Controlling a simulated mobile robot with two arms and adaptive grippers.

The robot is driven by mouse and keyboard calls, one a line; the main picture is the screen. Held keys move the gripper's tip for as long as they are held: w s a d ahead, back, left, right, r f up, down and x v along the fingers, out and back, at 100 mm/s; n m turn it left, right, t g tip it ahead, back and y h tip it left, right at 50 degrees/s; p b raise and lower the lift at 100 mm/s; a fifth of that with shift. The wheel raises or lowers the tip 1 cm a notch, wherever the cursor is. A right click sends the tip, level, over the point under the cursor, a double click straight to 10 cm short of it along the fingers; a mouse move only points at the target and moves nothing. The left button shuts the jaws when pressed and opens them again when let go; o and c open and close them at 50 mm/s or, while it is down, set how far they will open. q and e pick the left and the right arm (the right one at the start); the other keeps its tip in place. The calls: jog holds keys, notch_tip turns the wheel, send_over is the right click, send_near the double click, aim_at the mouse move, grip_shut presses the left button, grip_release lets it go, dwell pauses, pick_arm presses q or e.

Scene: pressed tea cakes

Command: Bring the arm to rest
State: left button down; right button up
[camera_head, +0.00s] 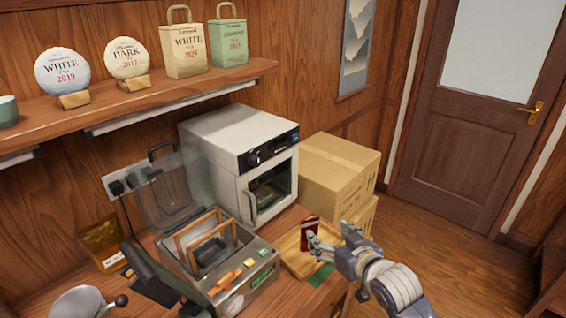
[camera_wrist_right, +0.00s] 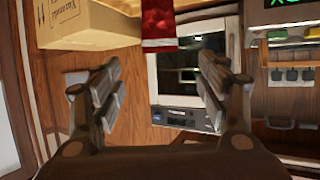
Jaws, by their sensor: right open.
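My right gripper (camera_head: 328,250) is at the lower right of the head view, over the right end of the counter by a wooden tray (camera_head: 293,262). Its fingers are spread with nothing between them. It also shows in the right wrist view (camera_wrist_right: 158,88), fingers apart. A small dark red packet (camera_head: 309,233) stands at the tray, just beyond the fingertips. A red thing with a white lower edge (camera_wrist_right: 158,22) shows at the top of the wrist view, apart from the fingers. My left gripper does not show clearly in either view.
A white oven (camera_head: 222,138) and a machine with a wooden frame (camera_head: 240,262) stand on the counter. Cardboard boxes (camera_head: 335,165) are stacked right of the oven. A shelf (camera_head: 180,90) holds tea cakes and paper bags. The floor (camera_head: 450,235) before the door is clear.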

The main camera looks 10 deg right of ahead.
jog(key=s+a+f+g+h, duration=0.1)
jog(key=s+f+g, duration=0.55)
jog(key=s, duration=0.85)
jog(key=s+f+g+h, duration=0.1)
jog(key=s+f+g, duration=0.2)
jog(key=s+f, duration=1)
jog(key=s+f+g+b, duration=0.1)
jog(key=s+f, duration=0.2)
jog(key=f, duration=1)
jog(key=s+f+g+b, duration=0.1)
jog(key=s+f, duration=0.1)
jog(key=f, duration=1)
jog(key=s+d+f, duration=0.2)
jog(key=s+f, duration=1.3)
jog(key=s, duration=0.1)
jog(key=shift+s+d+f+g, duration=0.15)
jog(key=shift+d+f+g, duration=0.1)
jog(key=shift+d+g, duration=0.15)
